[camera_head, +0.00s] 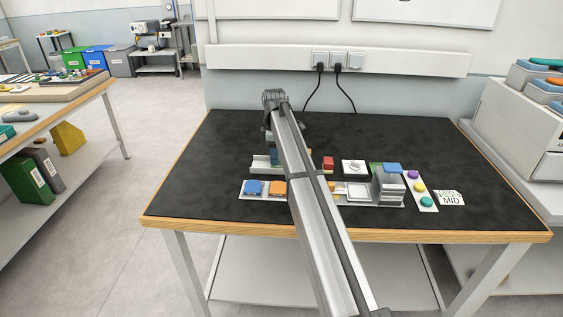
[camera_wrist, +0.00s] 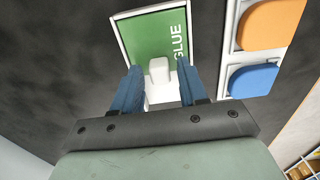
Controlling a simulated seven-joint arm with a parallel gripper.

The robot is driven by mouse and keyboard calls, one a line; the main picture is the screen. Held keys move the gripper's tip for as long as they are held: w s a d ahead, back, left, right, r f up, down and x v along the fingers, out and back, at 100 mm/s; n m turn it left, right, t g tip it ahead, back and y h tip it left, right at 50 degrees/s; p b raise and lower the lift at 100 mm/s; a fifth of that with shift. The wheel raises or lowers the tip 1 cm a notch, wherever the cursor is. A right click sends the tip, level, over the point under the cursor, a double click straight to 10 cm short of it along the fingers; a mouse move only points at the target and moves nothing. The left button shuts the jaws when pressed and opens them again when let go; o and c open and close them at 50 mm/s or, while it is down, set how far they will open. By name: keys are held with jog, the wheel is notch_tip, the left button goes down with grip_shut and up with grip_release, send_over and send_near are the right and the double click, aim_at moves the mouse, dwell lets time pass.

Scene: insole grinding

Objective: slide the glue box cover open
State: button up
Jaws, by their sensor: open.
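The glue box shows in the wrist view as a white tray (camera_wrist: 117,27) with a green cover (camera_wrist: 160,40) lettered "GLUE". A white knob (camera_wrist: 159,71) stands at the cover's near end. My gripper (camera_wrist: 160,82) has two blue fingers, open, one on each side of the knob, with gaps visible beside it. In the head view, the white edge of the box (camera_head: 259,162) shows beside my arm. My gripper (camera_head: 276,155) is there too, mostly hidden behind my arm, as is most of the box.
A white tray with blue (camera_head: 254,187) and orange (camera_head: 278,188) pieces lies close in front of the box. To the right are a red block (camera_head: 328,163), a grey device (camera_head: 388,184), coloured buttons (camera_head: 420,188) and a "MID" card (camera_head: 450,198). The dark table (camera_head: 200,170) is clear at left.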

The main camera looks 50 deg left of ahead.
jog(key=shift+f, duration=0.45)
jog(key=shift+r, duration=0.15)
dwell(0.3)
jog(key=c, duration=0.7)
jog(key=shift+s+a, duration=2.25)
jog(key=shift+s, duration=0.05)
jog(key=o, duration=0.7)
